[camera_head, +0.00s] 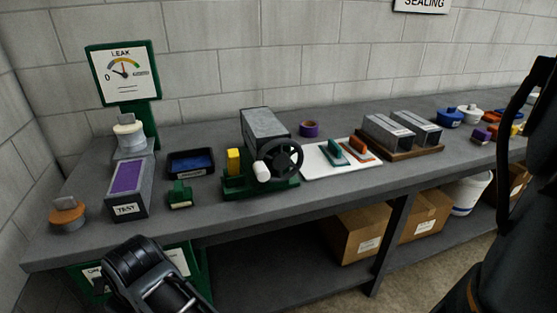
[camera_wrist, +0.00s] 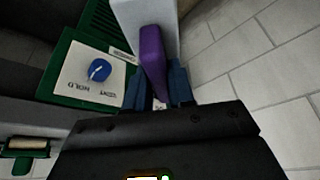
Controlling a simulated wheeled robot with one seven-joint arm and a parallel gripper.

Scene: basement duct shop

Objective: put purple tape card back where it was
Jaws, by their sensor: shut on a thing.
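My gripper (camera_wrist: 159,82) shows in the wrist view with its two blue fingers shut on a narrow purple piece, the purple tape card (camera_wrist: 151,55). The card sticks out past the fingertips, in front of a pale grey block (camera_wrist: 133,16); I cannot tell whether they touch. In the head view my dark arm is at the bottom left by the bench front, and the fingertips and held card are hidden. A dark box marked TEST (camera_head: 143,197) with a purple top panel stands on the bench's left end.
A green unit (camera_head: 200,277) is under the bench's left end; a green panel with a blue knob (camera_wrist: 99,70) is beside the card in the wrist view. The bench (camera_head: 225,215) holds a purple tape roll (camera_head: 309,129), a blue-lined tray (camera_head: 190,163) and a handwheel machine (camera_head: 265,128).

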